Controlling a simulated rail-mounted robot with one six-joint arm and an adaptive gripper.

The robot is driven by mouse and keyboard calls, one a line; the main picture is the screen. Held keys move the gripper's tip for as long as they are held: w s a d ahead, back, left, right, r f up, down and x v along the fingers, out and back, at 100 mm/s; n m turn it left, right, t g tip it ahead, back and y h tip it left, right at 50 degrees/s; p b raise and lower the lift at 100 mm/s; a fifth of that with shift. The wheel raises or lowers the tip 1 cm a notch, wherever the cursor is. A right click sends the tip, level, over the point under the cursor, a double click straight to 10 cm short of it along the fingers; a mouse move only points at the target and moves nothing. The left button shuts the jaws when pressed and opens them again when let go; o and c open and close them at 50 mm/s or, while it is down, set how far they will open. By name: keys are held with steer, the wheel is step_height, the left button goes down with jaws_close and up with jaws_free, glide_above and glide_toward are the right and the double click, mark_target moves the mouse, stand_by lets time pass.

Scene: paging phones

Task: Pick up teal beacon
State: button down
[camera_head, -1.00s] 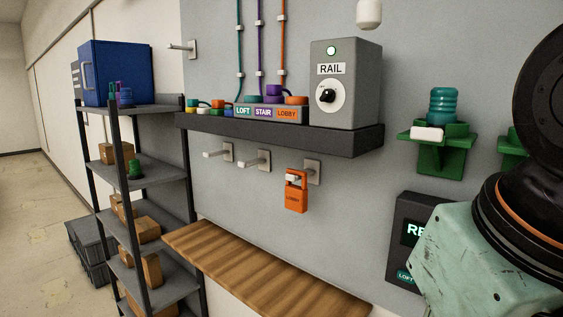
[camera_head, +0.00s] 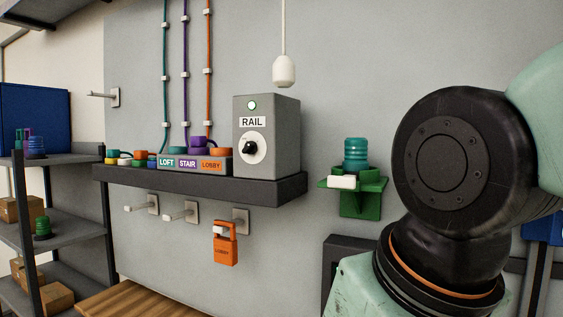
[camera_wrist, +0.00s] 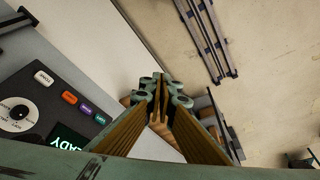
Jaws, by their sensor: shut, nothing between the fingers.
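A teal ribbed beacon (camera_head: 355,153) stands upright on a green wall bracket (camera_head: 352,187) with a white front piece, right of the RAIL box in the head view. It does not show in the wrist view. My gripper (camera_wrist: 161,92) shows only in the wrist view, with its fingers together and empty, apart from the beacon. In the head view my arm is at the right, and the gripper end is out of frame.
A dark shelf (camera_head: 200,187) carries the RAIL box (camera_head: 266,112) and coloured plugs. A white pendant (camera_head: 284,70) hangs above. A rack (camera_head: 75,160) stands left. A dark panel (camera_wrist: 55,100) with buttons is at the left in the wrist view.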

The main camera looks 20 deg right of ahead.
steer(key=c, duration=2)
jaws_free()
steer(key=w+d+r+m+p, duration=0.1)
steer(key=w+r+m+p, duration=0.1)
steer(key=r+p, duration=0.85)
steer(key=w+d+r+m+p, duration=0.2)
steer(key=r+p, duration=0.3)
steer(key=r, duration=1.1)
steer(key=shift+w+d+r+m+g+h, duration=0.3)
steer(key=shift+w+d+r+m+g, duration=0.4)
steer(key=shift+w+d+r+m, duration=2.65)
steer(key=shift+w+d+r+m+g+h, duration=0.3)
steer(key=shift+w+d+r+m+g, duration=0.4)
steer(key=shift+w+d+r+m, duration=1.9)
steer(key=shift+w+d+r+m+g+h, duration=0.3)
steer(key=shift+w+d+r+m+g, duration=0.8)
steer(key=shift+w+r, duration=3.3)
